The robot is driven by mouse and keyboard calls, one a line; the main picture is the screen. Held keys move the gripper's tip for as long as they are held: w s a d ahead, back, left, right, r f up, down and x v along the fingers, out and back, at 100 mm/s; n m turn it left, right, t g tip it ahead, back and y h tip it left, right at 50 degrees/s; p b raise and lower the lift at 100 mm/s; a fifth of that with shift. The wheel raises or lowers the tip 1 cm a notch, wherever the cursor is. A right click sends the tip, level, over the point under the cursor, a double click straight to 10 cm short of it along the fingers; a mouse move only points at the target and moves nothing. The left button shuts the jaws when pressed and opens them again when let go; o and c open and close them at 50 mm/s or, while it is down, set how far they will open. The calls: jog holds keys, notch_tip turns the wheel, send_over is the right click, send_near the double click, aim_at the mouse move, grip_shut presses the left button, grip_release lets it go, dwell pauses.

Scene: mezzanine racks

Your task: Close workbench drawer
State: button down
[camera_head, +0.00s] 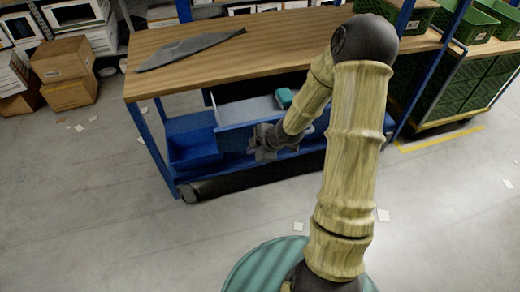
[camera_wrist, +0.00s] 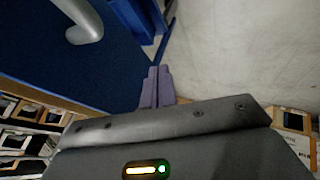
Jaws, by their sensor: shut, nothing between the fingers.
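The workbench (camera_head: 200,62) has a wooden top on a blue frame. Its drawer (camera_head: 243,112) stands pulled out below the top, with a pale inside and a blue front. A teal object (camera_head: 284,97) lies in the drawer. My gripper (camera_head: 262,146) is in front of the drawer front, partly hidden by my arm. In the wrist view my gripper's fingers (camera_wrist: 156,74) are together and empty. A blue panel (camera_wrist: 75,55) with a grey handle (camera_wrist: 84,24) lies ahead and to the left of them. I cannot tell whether the fingers touch the panel.
A dark grey cloth-like sheet (camera_head: 190,50) lies on the benchtop. A blue bin (camera_head: 192,147) sits under the bench at the left. Cardboard boxes (camera_head: 66,72) stand at the left, green crates (camera_head: 450,97) at the right. The floor in front is mostly clear, with paper scraps.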

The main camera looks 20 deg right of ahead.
aim_at(243, 144)
jog(key=w+p, duration=0.1)
jog(key=w, duration=0.2)
jog(key=shift+w+r, duration=0.15)
jog(key=shift+w, duration=0.25)
jog(key=shift+w, duration=0.15)
